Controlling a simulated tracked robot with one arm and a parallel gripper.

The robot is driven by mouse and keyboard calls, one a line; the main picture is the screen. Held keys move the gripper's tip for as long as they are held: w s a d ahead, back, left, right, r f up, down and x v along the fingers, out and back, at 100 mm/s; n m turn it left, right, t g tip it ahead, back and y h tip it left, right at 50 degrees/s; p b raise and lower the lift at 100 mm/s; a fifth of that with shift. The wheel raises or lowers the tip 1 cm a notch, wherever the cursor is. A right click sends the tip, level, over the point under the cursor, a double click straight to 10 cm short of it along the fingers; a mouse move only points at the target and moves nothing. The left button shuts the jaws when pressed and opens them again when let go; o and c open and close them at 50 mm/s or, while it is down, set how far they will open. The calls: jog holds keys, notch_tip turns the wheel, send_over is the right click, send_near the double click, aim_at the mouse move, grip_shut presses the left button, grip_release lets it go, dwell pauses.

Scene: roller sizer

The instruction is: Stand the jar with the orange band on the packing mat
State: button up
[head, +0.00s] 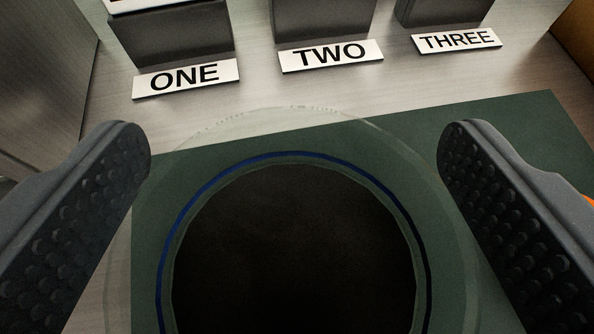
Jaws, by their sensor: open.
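A clear jar with a blue band (300,157) is seen from above, with a dark round area inside it. It is between the two fingers of my gripper (295,150), which is open with padded fingers on either side. The green mat (520,125), likely the packing mat, lies under and around the jar in view. I cannot tell whether the jar's base rests on it. Only a small orange patch (589,201) shows at the right edge, behind the right finger; I cannot tell whether it belongs to the orange-banded jar.
Grey blocks stand at the back behind signs reading ONE (186,78), TWO (331,55) and THREE (456,40). A grey metal wall (45,70) is at the left and a brown surface (578,45) at the top right. Bare metal surface lies between signs and mat.

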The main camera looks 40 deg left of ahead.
jog(key=p+v, duration=0.1)
jog(key=v, duration=1.1)
jog(key=shift+f, duration=0.1)
jog(key=w+d+r+m+t+h, duration=0.2)
jog(key=d+r, duration=0.6)
jog(key=r, duration=0.1)
jog(key=w+d+r+m+t+h, duration=0.1)
jog(key=w+d+r+m, duration=0.1)
jog(key=d+r, duration=0.7)
jog(key=s+d+r+m+t+h, duration=0.1)
jog(key=s+d+r+h, duration=0.1)
jog(key=s+d+r, duration=0.3)
jog(key=s+d+r+m+t+h, duration=0.1)
jog(key=s+d+r+m+h, duration=0.1)
jog(key=s+d+r, duration=0.3)
jog(key=d+r, duration=0.4)
jog(key=r, duration=0.4)
jog(key=shift+d+m+h, duration=0.25)
jog(key=shift+m+h, duration=0.05)
jog(key=shift+h, duration=0.1)
